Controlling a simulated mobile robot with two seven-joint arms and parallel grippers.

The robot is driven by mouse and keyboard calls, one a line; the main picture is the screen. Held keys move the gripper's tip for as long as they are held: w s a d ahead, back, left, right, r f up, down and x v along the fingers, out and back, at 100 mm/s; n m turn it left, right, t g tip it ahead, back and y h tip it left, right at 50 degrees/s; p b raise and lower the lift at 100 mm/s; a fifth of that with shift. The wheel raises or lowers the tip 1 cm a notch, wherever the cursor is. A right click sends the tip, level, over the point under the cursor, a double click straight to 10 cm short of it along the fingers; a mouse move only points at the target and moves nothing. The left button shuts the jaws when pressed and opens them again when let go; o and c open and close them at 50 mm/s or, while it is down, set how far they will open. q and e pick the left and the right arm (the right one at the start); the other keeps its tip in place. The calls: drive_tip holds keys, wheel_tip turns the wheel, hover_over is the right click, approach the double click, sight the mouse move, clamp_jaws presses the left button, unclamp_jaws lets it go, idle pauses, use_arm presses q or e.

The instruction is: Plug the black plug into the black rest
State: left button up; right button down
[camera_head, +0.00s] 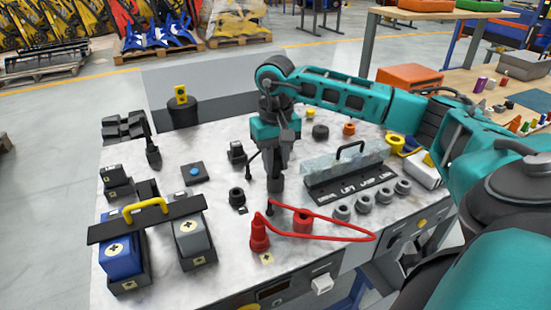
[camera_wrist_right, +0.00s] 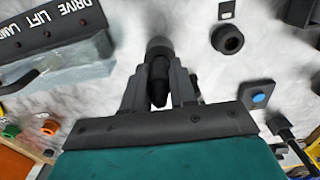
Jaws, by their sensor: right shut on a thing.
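My right gripper (camera_head: 275,170) points down over the middle of the marble-look table. It is shut on the black plug (camera_head: 275,185), a dark cylinder held upright. In the right wrist view the plug (camera_wrist_right: 158,82) sits between the two fingers (camera_wrist_right: 158,68), which hide its sides. The black rest (camera_head: 237,196) is a round dark socket with a small label, just left of the held plug in the head view. In the right wrist view the rest (camera_wrist_right: 228,39) is up and right of the plug, apart from it, with its opening bare. My left gripper is not in view.
A red plug (camera_head: 259,236) with a red cable (camera_head: 345,230) stands in front of the gripper, beside a red ring (camera_head: 302,221). A lettered panel (camera_head: 350,188) and grey rings (camera_head: 372,203) are right. A battery carrier (camera_head: 147,218) with a yellow handle stands left.

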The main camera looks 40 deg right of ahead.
sight(276, 150)
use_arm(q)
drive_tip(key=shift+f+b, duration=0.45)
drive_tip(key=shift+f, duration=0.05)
use_arm(e)
drive_tip(key=shift+f, duration=0.7)
drive_tip(key=c, duration=0.8)
unclamp_jaws()
drive_tip(key=shift+r, duration=0.35)
wheel_tip(276, 150, up, 12)
drive_tip(key=shift+f+p, duration=0.15)
drive_tip(key=shift+p, duration=0.85)
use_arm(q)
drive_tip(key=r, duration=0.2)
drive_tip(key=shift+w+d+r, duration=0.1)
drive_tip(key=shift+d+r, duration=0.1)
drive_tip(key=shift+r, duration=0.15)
use_arm(e)
drive_tip(key=shift+r, duration=0.35)
drive_tip(key=shift+s+f, duration=0.1)
